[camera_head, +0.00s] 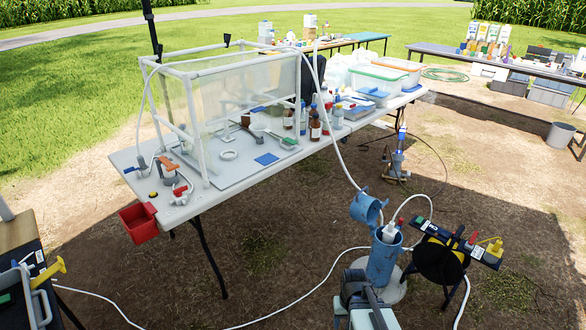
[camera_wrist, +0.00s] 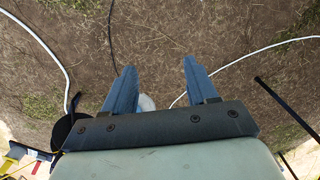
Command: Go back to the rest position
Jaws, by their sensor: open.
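My gripper (camera_wrist: 161,80) is open in the wrist view. Its two blue-grey fingers stand apart with bare soil below and nothing held between them. A small pale round patch (camera_wrist: 147,103) shows beside the left finger, mostly hidden by it. In the head view my gripper (camera_head: 356,287) is at the bottom edge, in front of the blue well casing (camera_head: 381,262); its fingertips are hard to make out there. The casing has its blue lid (camera_head: 366,207) swung open, and a white fitting (camera_head: 390,233) with a hose sits in its mouth.
A dark stand (camera_head: 440,262) with a tool board (camera_head: 460,246) stands right of the casing. The white table (camera_head: 180,212) with a clear-walled frame (camera_head: 235,85) and bottles is behind, with a red bin (camera_head: 139,222) at its corner. White hose (camera_head: 300,297) crosses the soil.

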